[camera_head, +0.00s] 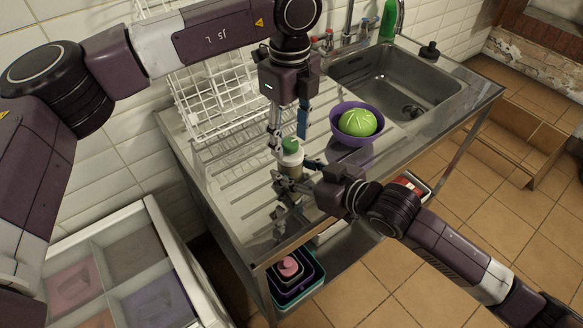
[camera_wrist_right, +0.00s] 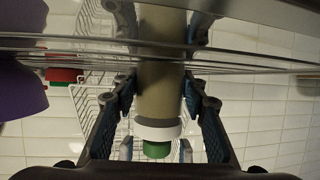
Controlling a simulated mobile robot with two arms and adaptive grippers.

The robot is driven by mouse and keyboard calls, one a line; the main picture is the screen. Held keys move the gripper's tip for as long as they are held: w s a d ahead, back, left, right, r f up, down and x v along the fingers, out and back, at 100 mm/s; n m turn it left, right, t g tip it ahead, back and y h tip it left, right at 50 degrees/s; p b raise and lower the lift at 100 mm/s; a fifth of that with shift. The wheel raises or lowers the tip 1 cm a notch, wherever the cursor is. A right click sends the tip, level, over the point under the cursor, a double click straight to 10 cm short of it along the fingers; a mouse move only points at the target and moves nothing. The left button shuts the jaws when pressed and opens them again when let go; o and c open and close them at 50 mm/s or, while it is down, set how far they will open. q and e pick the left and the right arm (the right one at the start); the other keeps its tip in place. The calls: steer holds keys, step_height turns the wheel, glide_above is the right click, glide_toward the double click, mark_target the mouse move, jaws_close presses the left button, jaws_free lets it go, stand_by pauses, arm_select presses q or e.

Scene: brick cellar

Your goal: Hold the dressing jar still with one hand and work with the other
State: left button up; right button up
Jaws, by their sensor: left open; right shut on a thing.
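The dressing jar (camera_head: 289,172) stands upright on the steel drainboard, with a white collar and a green cap (camera_head: 290,145). In the right wrist view the beige-grey jar body (camera_wrist_right: 161,88) shows upside down. My right gripper (camera_head: 293,181) is shut on the jar body, one finger on each side, below the collar. My left gripper (camera_head: 288,136) points down from above. It is open, its fingers apart on either side of the green cap. I cannot tell whether they touch the cap.
A purple bowl (camera_head: 342,124) with a green cabbage (camera_head: 358,122) stands right of the jar. A white wire rack (camera_head: 215,103) is behind, the sink (camera_head: 392,80) further right. A green bottle (camera_head: 388,20) stands by the taps. Nested tubs (camera_head: 306,282) sit below the counter's front edge.

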arm_select(q)
steer(key=shift+r, duration=0.1)
steer(key=shift+r, duration=3.45)
arm_select(e)
steer(key=o, duration=1.3)
steer(key=v, duration=1)
steer(key=shift+d, duration=0.15)
steer(key=shift+v, duration=0.95)
